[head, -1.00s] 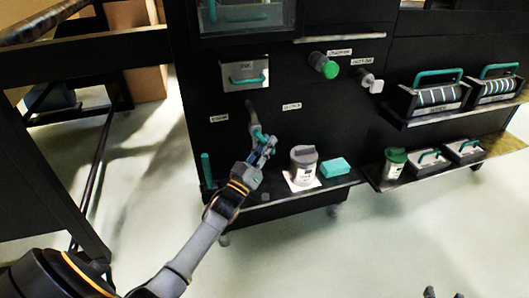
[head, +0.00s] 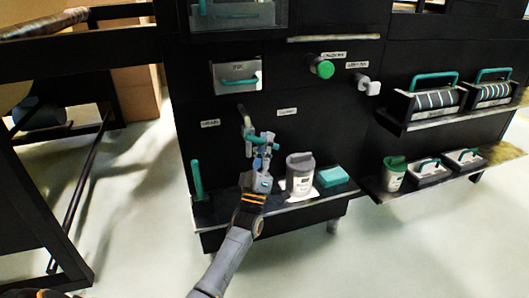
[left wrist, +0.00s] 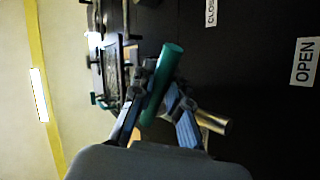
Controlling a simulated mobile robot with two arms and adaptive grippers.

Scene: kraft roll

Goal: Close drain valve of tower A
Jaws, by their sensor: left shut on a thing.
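A brass-coloured part (left wrist: 213,123) shows beside the right finger. My right gripper is out of view.
A green knob (head: 322,68) and a white knob (head: 369,85) stick out above right. Open floor lies in front.

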